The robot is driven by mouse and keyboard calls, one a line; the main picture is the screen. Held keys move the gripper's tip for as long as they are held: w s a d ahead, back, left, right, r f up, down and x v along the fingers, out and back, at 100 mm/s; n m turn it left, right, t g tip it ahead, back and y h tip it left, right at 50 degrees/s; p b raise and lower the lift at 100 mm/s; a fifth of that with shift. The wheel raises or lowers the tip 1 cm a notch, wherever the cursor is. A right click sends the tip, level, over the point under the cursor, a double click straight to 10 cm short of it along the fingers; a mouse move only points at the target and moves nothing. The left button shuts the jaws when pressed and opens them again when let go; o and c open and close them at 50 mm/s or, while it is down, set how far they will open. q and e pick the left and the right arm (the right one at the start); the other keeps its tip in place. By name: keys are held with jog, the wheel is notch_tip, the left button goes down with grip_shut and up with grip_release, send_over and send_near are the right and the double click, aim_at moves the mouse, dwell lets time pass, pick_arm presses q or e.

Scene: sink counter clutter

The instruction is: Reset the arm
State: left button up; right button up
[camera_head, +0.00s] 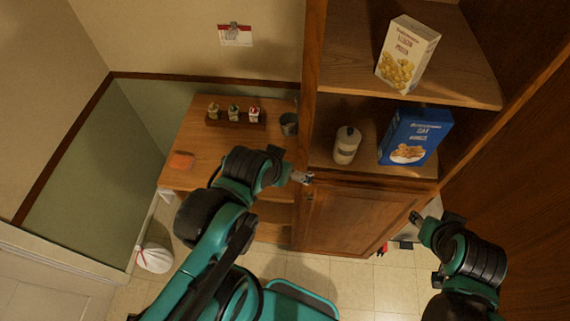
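My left arm reaches up through the middle of the view, and its gripper (303,178) is at the upper left edge of the closed cabinet door (355,218). I cannot tell whether it touches the door, and its fingers are too small to read. My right arm is at the lower right, bent, with its gripper (415,218) pointing up and left, just right of the cabinet door. Its fingers are also too small to read. I see no object held by either gripper.
Shelves above the door hold a cream box (407,55), a blue box (415,135) and a white bottle (346,146). The wooden side table (195,145) carries a rack of small jars (235,117) and a metal cup (289,124). A white bag (153,258) sits on the floor.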

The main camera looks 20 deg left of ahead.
notch_tip(320, 180, down, 34)
jog(key=b, duration=3.4)
jog(key=shift+r, duration=0.1)
